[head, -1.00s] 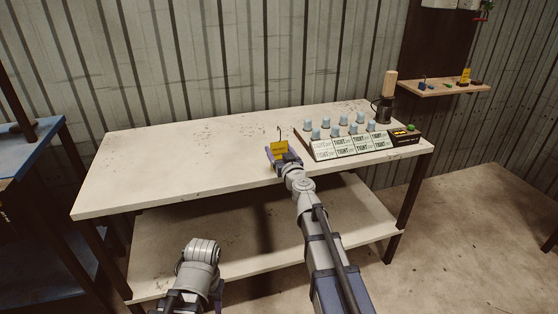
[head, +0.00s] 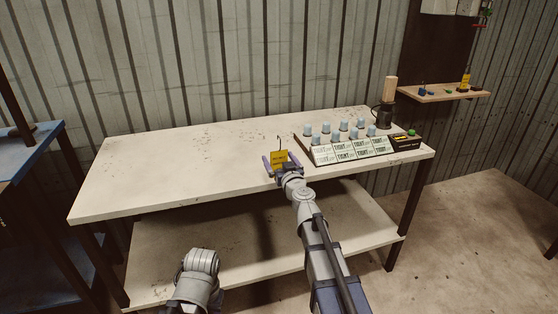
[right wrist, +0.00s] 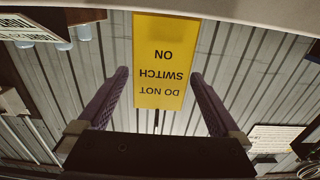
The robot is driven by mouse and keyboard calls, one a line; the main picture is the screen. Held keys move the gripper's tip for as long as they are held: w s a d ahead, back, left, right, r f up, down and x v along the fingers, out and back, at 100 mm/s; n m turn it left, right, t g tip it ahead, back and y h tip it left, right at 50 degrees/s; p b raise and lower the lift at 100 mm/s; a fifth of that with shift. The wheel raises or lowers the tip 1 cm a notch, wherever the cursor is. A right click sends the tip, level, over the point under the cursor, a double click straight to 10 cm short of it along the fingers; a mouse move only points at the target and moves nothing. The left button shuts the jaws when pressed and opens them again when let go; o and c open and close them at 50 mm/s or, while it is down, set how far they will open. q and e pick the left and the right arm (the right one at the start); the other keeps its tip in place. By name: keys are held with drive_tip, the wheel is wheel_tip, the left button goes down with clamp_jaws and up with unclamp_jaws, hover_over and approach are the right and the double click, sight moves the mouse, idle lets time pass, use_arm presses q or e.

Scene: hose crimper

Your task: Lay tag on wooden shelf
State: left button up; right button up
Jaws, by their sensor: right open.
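The yellow tag (head: 280,160) has a thin dark hook on top and stands upright near the front edge of the white bench. In the right wrist view the tag (right wrist: 163,62) appears upside down and reads "DO NOT SWITCH ON". My right gripper (head: 281,161) is open, with its fingers on either side of the tag and a visible gap to each. The wooden shelf (head: 428,94) is on the dark panel at the upper right, far from the gripper. My left arm shows at the bottom, but its gripper is out of view.
The white bench (head: 150,170) is mostly clear on its left. A rack (head: 350,149) with several blue-grey caps and "TIGHT" labels stands to the right, with a dark mug (head: 383,115) behind it. A yellow item (head: 465,78) and small objects sit on the wooden shelf.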

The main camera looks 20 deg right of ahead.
drive_tip(key=shift+r, duration=0.1)
drive_tip(key=shift+r, duration=0.15)
drive_tip(key=s, duration=1.2)
drive_tip(key=shift+d, duration=0.2)
drive_tip(key=shift+c, duration=0.2)
drive_tip(key=w+r+h+p, duration=0.1)
drive_tip(key=w+a+r+m+h+p, duration=0.1)
drive_tip(key=r+p, duration=0.3)
drive_tip(key=shift+w+a+m+h, duration=0.3)
drive_tip(key=shift+w+m+h, duration=0.1)
drive_tip(key=c, duration=0.6)
drive_tip(key=shift+r+h, duration=0.1)
drive_tip(key=shift+h, duration=0.2)
drive_tip(key=shift+c, duration=1.6)
drive_tip(key=shift+w+d+f, duration=0.1)
drive_tip(key=shift+w+d, duration=0.1)
drive_tip(key=shift+w, duration=1.1)
drive_tip(key=shift+w+d+f, duration=0.1)
drive_tip(key=shift+w+d, duration=0.1)
drive_tip(key=shift+w, duration=1.1)
drive_tip(key=shift+w+d+f, duration=0.1)
drive_tip(key=shift+w+d, duration=0.1)
drive_tip(key=shift+w, duration=1.1)
